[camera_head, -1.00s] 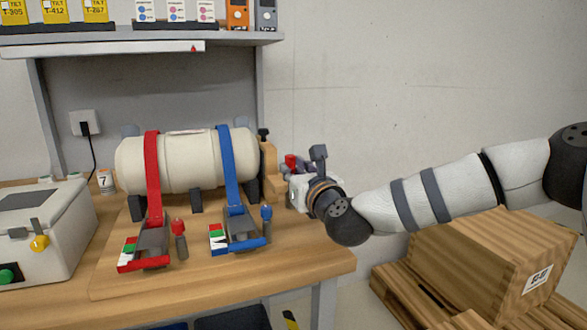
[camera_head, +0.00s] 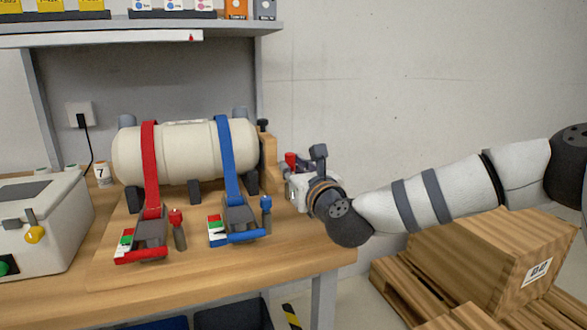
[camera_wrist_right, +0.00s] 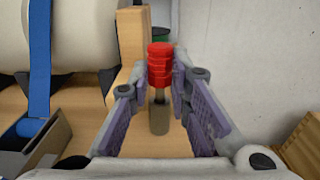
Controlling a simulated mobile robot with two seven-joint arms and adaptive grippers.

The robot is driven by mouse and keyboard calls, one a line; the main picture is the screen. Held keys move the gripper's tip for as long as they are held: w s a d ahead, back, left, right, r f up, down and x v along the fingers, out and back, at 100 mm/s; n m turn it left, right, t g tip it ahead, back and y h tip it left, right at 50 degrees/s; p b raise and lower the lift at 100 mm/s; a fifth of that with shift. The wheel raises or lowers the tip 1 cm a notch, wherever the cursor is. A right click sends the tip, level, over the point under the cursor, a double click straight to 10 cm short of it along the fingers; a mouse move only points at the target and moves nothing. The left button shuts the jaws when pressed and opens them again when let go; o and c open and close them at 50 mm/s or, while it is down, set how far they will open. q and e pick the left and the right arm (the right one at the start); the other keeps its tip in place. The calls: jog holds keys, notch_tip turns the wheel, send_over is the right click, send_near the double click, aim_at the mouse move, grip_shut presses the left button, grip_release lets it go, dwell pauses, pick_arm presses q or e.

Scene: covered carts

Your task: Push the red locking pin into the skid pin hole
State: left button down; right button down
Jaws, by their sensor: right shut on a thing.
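The red locking pin has a ribbed red head (camera_wrist_right: 159,65) over a grey shank in the right wrist view. It stands upright between the fingers of my right gripper (camera_head: 304,170), which is shut on it. In the head view its red top (camera_head: 291,159) shows just beyond the fingers. The gripper is at the right end of the skid (camera_head: 110,238), beside a wooden end block (camera_head: 269,165). The skid pin hole is not visible in either view. My left gripper is out of view.
A cream cylinder (camera_head: 180,155) lies on the skid under a red strap (camera_head: 150,170) and a blue strap (camera_head: 228,160). Another red-topped pin (camera_head: 177,217) and a blue-topped pin (camera_head: 266,203) stand by the ratchets. A wooden crate (camera_head: 480,255) is at right.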

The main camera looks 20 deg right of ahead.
jog(key=shift+r+p, duration=0.4)
jog(key=shift+r, duration=0.75)
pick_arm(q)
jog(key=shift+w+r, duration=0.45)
pick_arm(e)
jog(key=shift+f, duration=0.1)
pick_arm(q)
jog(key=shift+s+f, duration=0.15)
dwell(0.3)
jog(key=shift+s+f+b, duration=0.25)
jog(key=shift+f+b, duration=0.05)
jog(key=shift+b, duration=0.1)
pick_arm(e)
jog(key=shift+f, duration=0.55)
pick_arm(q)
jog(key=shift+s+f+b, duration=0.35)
pick_arm(e)
jog(key=shift+f, duration=0.7)
